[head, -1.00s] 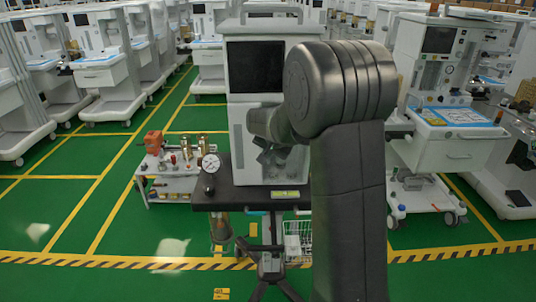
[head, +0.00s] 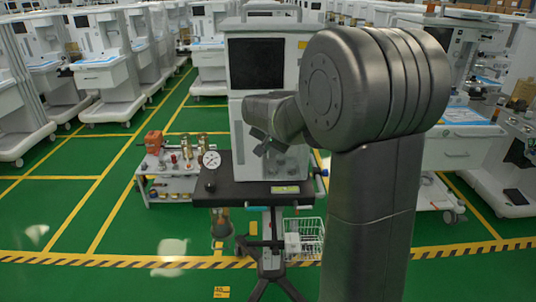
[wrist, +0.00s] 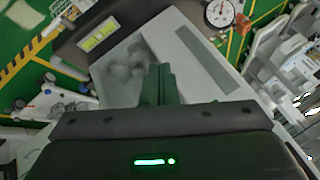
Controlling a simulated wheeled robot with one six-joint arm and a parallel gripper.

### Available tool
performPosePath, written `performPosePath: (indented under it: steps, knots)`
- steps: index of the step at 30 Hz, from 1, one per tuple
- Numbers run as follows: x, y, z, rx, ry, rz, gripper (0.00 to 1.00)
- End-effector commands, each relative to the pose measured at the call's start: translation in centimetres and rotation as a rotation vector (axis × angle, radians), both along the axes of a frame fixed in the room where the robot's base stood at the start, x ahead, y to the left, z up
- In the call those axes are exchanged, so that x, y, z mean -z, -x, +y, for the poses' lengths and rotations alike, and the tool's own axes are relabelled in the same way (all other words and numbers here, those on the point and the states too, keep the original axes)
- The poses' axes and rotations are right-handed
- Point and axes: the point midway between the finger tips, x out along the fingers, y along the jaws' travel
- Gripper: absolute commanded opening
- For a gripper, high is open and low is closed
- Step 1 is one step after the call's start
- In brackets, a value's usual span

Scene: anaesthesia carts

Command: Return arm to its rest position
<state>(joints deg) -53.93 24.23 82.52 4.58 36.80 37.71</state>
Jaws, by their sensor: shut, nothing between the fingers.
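My gripper (wrist: 159,72) is shut and empty in the wrist view, its two dark green fingers together. Behind the fingertips is the pale surface of the anaesthesia machine (wrist: 203,60), tilted in that view. I cannot tell the exact gap between them. In the head view my arm rises large at right of centre, and its far end reaches left in front of the white machine (head: 238,112) with a dark screen. The gripper there is small and partly hidden by my own arm.
The machine stands on a dark cart top (head: 240,193) with a round white gauge (head: 212,159) on its left. A low trolley (head: 165,190) with an orange item stands left. More carts (head: 105,75) line the left and right. Green floor at the left front is open.

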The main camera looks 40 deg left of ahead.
Motion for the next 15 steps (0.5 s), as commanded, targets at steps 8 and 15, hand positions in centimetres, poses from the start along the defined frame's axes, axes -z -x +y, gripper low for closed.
performPosePath:
  steps: [8,15]
  knots:
    - [-3.0,2.2,-0.3,-0.001,-0.002,-0.001,0.0]
    - [-3.3,2.4,-0.4,0.0,0.0,-0.001,0.0]
